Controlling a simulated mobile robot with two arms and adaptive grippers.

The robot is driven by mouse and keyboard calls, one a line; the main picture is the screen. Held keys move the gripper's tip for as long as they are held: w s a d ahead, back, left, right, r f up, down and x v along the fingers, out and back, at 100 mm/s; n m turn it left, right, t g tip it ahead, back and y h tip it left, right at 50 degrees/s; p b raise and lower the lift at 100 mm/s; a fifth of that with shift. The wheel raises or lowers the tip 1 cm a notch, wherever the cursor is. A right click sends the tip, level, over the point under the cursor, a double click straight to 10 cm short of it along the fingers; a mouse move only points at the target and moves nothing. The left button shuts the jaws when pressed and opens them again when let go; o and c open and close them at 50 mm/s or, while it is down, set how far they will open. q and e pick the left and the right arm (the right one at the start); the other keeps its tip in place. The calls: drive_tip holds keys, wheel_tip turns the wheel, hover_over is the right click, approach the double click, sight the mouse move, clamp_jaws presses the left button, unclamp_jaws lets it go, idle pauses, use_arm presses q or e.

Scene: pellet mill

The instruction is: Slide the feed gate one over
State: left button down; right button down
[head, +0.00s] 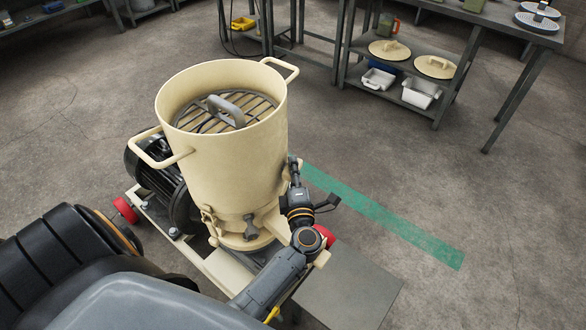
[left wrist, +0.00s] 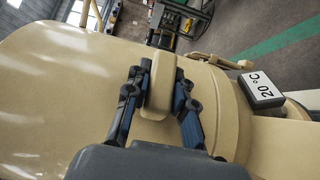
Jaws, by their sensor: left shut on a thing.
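The cream pellet mill (head: 233,140) stands on a low frame, its open hopper showing a slatted grille (head: 215,112) with a grey handle. My left gripper (head: 294,168) is at the hopper's right side, where the mill partly hides it. In the left wrist view, my left gripper (left wrist: 158,88) has one dark finger on each side of a cream block-shaped grip (left wrist: 159,75) on the mill's side and is shut on it. This looks like the feed gate's handle; the gate plate itself is hidden. My right gripper is not in view.
A black motor (head: 158,170) sits left of the hopper. Behind, a shelf (head: 390,86) holds round lids and white bins. A green stripe (head: 390,220) crosses open floor at right.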

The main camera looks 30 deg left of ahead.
use_arm(q)
drive_tip(key=shift+w+d, duration=0.2)
drive_tip(key=shift+d, duration=0.8)
drive_tip(key=c, duration=1.1)
unclamp_jaws()
